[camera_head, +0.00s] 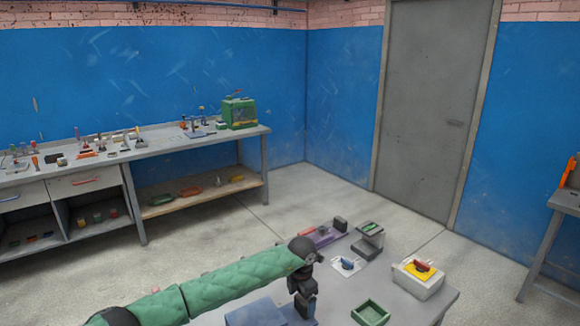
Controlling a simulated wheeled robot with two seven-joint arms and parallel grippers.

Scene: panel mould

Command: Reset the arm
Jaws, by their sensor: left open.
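My left arm (225,283), in a green quilted sleeve, comes in from the lower left and reaches over the near grey table (440,298). Its black gripper (304,308) hangs down at the wrist, above the table's left part beside a blue-grey block (256,313). It is open, and I see nothing held in it. My right gripper is not in view.
On the table are a green tray (370,313), a white box with a yellow and red top (418,278), a grey box (369,240), a small white plate (347,266) and a purple piece (323,236). A long workbench (200,140) stands along the blue wall.

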